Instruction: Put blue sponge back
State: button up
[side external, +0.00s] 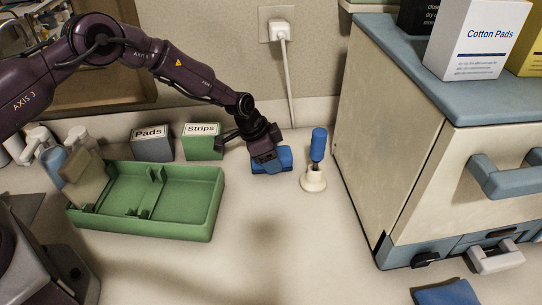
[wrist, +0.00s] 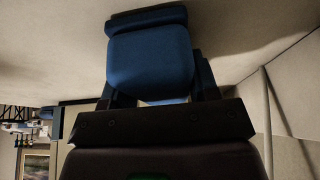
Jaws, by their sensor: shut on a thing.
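The blue sponge (side external: 286,159) is at the back of the counter, just left of the blue-handled tool. My gripper (side external: 264,163) reaches down at it from the left, with its jaws shut on it. In the wrist view the blue sponge (wrist: 150,60) fills the space between the fingers of my gripper (wrist: 155,90). Its underside looks at or very near the counter top; I cannot tell if it touches.
A blue-handled tool (side external: 319,145) stands in a white holder (side external: 313,180) close to the right. A green tray (side external: 190,202) lies to the left, with the Strips box (side external: 203,142) and Pads box (side external: 152,145) behind it. A cream cabinet (side external: 400,130) stands right. A blue cloth (side external: 446,293) lies in front.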

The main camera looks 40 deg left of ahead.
jog(key=shift+f, duration=0.15)
jog(key=o, duration=0.8)
jog(key=s+a+r+n+y, duration=0.1)
jog(key=s+a+r, duration=0.1)
jog(key=s+r, duration=0.6)
jog(key=s+a+r+n+t+y, duration=0.1)
jog(key=s+a+r, duration=0.2)
jog(key=r, duration=1)
jog(key=s+a+r+n, duration=0.1)
jog(key=s+a+r, duration=0.1)
jog(key=s+r, duration=0.6)
jog(key=s+a+r+n, duration=0.1)
jog(key=s+r+n, duration=0.1)
jog(key=s, duration=0.3)
jog(key=s+a+r+n+t, duration=0.1)
jog(key=s+n, duration=0.1)
jog(key=s, duration=0.4)
jog(key=s+a+r+n+y, duration=0.1)
jog(key=s+r+n, duration=0.1)
jog(key=s, duration=0.4)
jog(key=shift+a+r, duration=0.3)
jog(key=shift+a, duration=0.05)
